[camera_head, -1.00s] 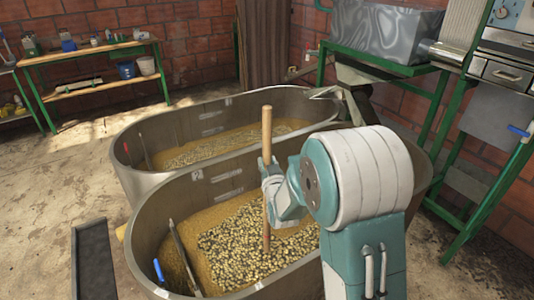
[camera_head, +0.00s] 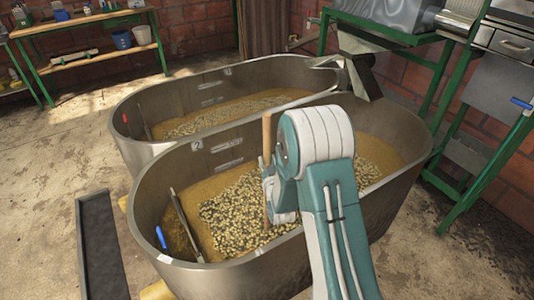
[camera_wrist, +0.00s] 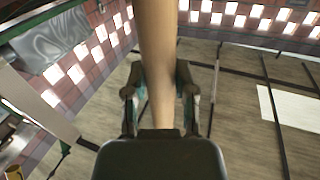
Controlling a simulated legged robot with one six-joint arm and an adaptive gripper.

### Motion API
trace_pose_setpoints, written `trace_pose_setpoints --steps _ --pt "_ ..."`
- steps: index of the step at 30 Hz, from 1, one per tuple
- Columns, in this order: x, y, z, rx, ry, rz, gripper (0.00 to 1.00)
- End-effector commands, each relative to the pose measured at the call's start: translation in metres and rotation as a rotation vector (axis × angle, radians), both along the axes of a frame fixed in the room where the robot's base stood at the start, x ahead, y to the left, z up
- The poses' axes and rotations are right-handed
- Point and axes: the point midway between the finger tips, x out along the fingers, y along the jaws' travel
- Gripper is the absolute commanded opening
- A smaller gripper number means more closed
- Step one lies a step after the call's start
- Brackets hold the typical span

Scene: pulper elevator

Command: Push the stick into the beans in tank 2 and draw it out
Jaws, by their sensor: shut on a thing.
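The wooden stick (camera_head: 267,150) stands nearly upright in the near tank, marked 2 (camera_head: 150,196). My gripper (camera_head: 268,187) is shut on the stick, low over the beans. In the wrist view the stick (camera_wrist: 158,50) runs between the two fingers of my gripper (camera_wrist: 160,92). The beans (camera_head: 232,215) are pale and lie in brownish liquid in the tank. The stick's lower end is close to the beans or in them; my gripper and arm hide part of it, so its depth cannot be told.
A second tank (camera_head: 135,100) with beans stands just behind. A blue-handled tool (camera_head: 183,222) leans inside the near tank's left side. A dark channel (camera_head: 98,245) lies on the floor at left. A green-framed machine stand (camera_head: 480,165) is at right, and a shelf table (camera_head: 90,40) at back left.

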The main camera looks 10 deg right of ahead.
Motion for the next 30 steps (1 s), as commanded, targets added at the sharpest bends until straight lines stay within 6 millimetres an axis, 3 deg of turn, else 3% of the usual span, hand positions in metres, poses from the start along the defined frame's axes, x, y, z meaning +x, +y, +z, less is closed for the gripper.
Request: trace_pose_setpoints --steps 23,30 --pt "0.0 0.0 -0.088 0.0 0.0 0.0 0.0" --pt "0.0 0.0 -0.063 0.0 -0.004 0.0 0.0"
